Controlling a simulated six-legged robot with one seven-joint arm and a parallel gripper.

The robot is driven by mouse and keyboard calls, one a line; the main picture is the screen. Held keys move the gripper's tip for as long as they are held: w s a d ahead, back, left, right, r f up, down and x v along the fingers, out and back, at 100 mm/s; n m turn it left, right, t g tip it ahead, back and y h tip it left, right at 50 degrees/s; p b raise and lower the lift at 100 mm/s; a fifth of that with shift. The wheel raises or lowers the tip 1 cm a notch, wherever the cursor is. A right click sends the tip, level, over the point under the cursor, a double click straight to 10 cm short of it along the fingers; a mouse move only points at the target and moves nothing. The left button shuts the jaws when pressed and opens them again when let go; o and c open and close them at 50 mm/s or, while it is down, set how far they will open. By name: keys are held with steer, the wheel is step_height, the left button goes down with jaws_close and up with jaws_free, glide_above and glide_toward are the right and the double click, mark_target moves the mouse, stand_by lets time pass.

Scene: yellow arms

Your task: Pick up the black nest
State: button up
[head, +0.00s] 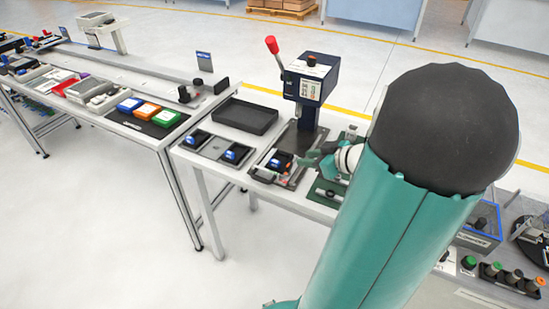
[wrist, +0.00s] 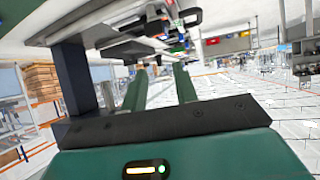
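A small black holder (head: 268,174) with a blue and white part on it sits on the dark base plate of the press; I take it for the black nest, though I cannot be certain. My gripper (head: 304,163) is just right of it in the head view, small and partly merged with the fixtures behind. In the wrist view, the two green fingers of my gripper (wrist: 162,88) stand apart with nothing between them. A black block (wrist: 152,27) shows tilted beyond the fingertips; I cannot tell if it is the nest.
The dark blue press (head: 312,78) with a red-knobbed lever stands behind the holder. A black tray (head: 245,115) lies to the left, with two dark pads carrying blue parts in front. Green fixtures (head: 327,190) lie right of the holder. Open floor lies in front of the tables.

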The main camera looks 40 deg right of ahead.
mark_target(274, 160)
steer(key=x, duration=0.8)
steer(key=a+x, duration=0.1)
steer(key=x, duration=0.4)
steer(key=shift+s+f, duration=0.15)
steer(key=shift+f, duration=0.3)
jaws_close()
